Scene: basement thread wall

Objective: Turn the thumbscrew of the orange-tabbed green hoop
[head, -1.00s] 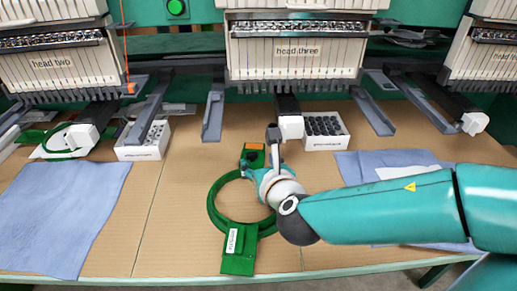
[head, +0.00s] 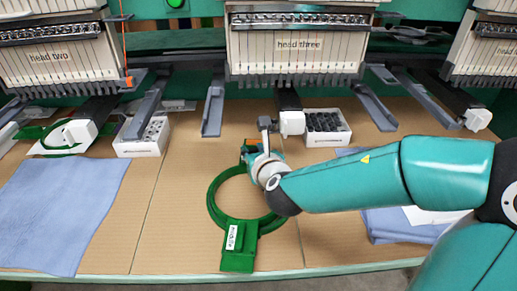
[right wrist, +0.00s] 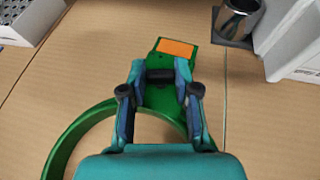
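The green hoop (head: 212,200) lies on the brown table, with a labelled green bracket (head: 238,258) at its near side. Its orange tab (right wrist: 178,48) sits on the green end piece at the far side and is mostly hidden in the head view. A dark cylindrical thumbscrew (right wrist: 160,76) shows in front of the tab in the right wrist view. My right gripper (right wrist: 160,68) is over this end piece, one finger at each end of the thumbscrew. Whether the fingers press on it cannot be told. My left gripper is not in view.
White boxes (head: 328,141) and (head: 140,149) stand towards the back. The machine head three (head: 297,45) overhangs behind, its white arm end (head: 291,122) close to my right wrist. Blue cloths (head: 62,205) lie left and right. Bare table lies left of the hoop.

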